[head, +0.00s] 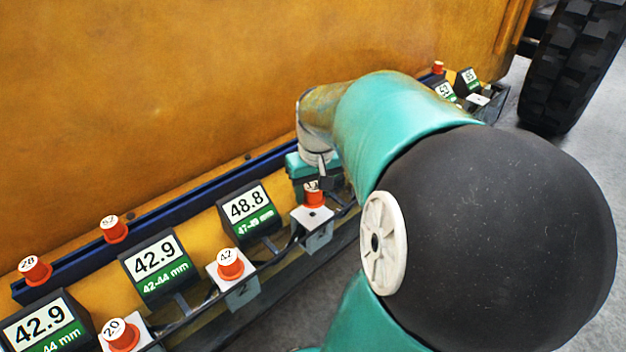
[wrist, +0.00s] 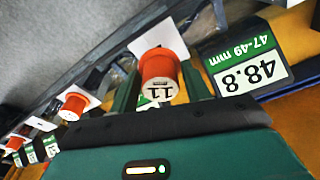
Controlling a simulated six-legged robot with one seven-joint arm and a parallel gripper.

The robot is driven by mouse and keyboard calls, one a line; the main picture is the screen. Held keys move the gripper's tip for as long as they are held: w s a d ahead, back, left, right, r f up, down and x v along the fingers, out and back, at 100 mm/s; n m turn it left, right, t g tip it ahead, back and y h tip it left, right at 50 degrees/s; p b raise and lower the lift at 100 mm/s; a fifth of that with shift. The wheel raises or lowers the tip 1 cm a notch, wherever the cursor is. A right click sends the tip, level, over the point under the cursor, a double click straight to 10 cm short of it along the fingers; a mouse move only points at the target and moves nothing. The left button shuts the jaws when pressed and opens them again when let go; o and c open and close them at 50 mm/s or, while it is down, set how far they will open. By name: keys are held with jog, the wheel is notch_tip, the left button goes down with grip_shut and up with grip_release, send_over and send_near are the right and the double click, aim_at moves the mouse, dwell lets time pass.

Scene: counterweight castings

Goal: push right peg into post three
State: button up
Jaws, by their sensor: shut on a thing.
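My gripper (head: 320,178) is shut on an orange peg (head: 314,199) with a white top. In the wrist view the peg (wrist: 159,72) reads 11 and sits between the two dark green fingers (wrist: 160,84). The peg is at the white square plate (head: 304,217) of the post beside the 48.8 display (head: 249,209), marked 47-49 mm. That plate (wrist: 150,40) also shows behind the peg in the wrist view. How deep the peg sits is hidden. My arm covers part of the row to the right.
Orange pegs marked 42 (head: 229,264) and 20 (head: 120,334) sit on white plates to the left, by two 42.9 displays (head: 157,264). Pegs 52 (head: 113,229) and 28 (head: 35,270) stand on the blue rail (head: 180,208). A yellow wall (head: 180,90) rises behind.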

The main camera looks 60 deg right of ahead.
aim_at(313, 204)
jog(key=shift+f, duration=0.8)
jog(key=shift+f, duration=1.45)
dwell(1.1)
jog(key=o, duration=1.1)
jog(key=r, duration=0.4)
jog(key=s+r, duration=0.1)
jog(key=r, duration=0.8)
jog(key=shift+s+a+r, duration=0.2)
jog(key=shift+a+r, duration=0.2)
